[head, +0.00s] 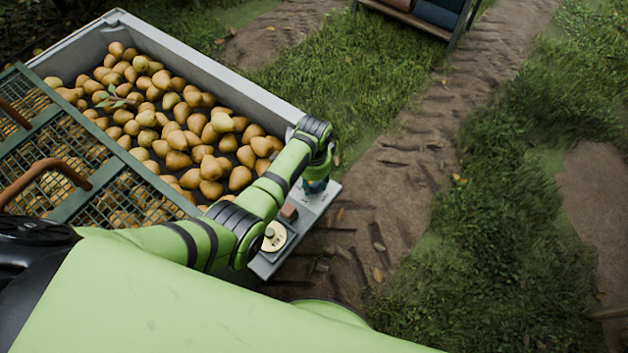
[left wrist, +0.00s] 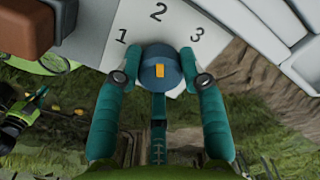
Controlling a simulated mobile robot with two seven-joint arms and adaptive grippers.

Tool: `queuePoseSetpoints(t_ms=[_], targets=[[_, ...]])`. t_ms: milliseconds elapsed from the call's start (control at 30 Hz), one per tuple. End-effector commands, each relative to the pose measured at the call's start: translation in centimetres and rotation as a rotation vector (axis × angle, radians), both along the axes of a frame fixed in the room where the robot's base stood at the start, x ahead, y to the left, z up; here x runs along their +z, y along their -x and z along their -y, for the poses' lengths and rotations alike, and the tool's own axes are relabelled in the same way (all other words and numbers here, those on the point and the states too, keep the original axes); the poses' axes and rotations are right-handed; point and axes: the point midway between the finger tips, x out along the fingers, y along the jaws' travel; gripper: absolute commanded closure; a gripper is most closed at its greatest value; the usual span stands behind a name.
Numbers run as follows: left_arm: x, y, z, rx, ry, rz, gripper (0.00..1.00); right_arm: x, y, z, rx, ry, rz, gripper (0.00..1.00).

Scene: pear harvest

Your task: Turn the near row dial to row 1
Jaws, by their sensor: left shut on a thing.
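The near row dial is a round blue-grey knob with an orange mark (left wrist: 160,68). It sits on a white plate (left wrist: 130,28) printed 1, 2 and 3 in the left wrist view. The orange mark lies in line with the 2. My left gripper (left wrist: 160,80) has a teal finger on each side of the knob and is shut on it. In the head view my left gripper (head: 315,186) is at the far end of the grey panel (head: 318,203), and the knob is mostly hidden there.
A reddish-brown block (head: 289,211) and a round pale dial (head: 273,237) sit on the panel nearer my body. A grey-walled bin (head: 215,78) full of pears stands to the left, with a green mesh frame (head: 120,180) over its near side. Dirt track and grass lie to the right.

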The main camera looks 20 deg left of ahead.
Motion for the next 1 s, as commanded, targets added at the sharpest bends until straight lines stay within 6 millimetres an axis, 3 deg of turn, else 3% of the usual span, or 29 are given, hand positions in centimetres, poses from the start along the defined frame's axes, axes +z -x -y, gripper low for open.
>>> queuePoseSetpoints(t_ms=[667, 1000], targets=[[0.1, -0.1, 0.3, 0.037, 0.007, 0.005, 0.92, 0.4, -0.5, -0.1, 0.001, -0.001, 0.009, 1.0], [0.3, -0.2, 0.4, 0.214, 0.008, 0.004, 0.92, 1.9, -0.5, -0.1, 0.001, -0.001, 0.009, 1.0]])
